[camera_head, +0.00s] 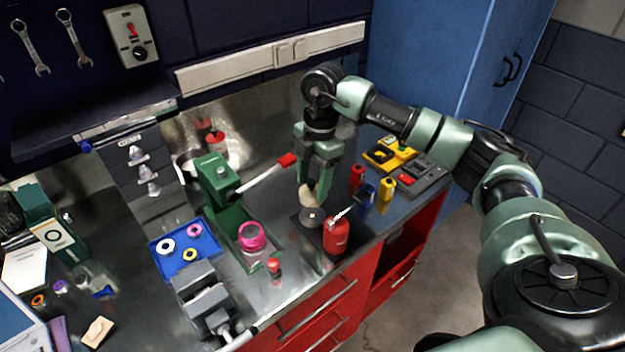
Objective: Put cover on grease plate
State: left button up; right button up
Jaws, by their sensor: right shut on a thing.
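My right gripper (311,185) points down over the bench, shut on a pale, round, disc-like piece (307,196), which seems to be the cover. The fingers partly hide it. Just below it, a round dark grey plate (311,217) with a small pale centre, likely the grease plate, sits on a black mat (300,228). The held piece is close above the plate's far side; I cannot tell whether they touch. My left gripper is not in view.
A red oil can (336,237) with a thin spout stands right beside the plate. A green press (215,185) with a red-tipped lever and a pink-ringed jar (252,237) are to the left. Small bottles and a yellow tray (388,155) are at right.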

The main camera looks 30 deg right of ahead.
aim_at(315, 188)
jog(key=shift+f+b, duration=1.95)
jog(key=shift+f, duration=0.8)
jog(key=shift+d, duration=0.1)
jog(key=shift+f, duration=0.55)
jog(key=o, duration=1)
jog(key=shift+o, duration=0.2)
jog(key=shift+r, duration=0.1)
jog(key=shift+d+r+p, duration=0.2)
jog(key=shift+r+p, duration=1.15)
jog(key=shift+r, duration=0.45)
jog(key=shift+d+r+p, duration=0.25)
jog(key=shift+r+p, duration=1.1)
jog(key=shift+r, duration=0.45)
jog(key=shift+d+r+p, duration=0.2)
jog(key=shift+r+p, duration=1.15)
jog(key=shift+r, duration=0.45)
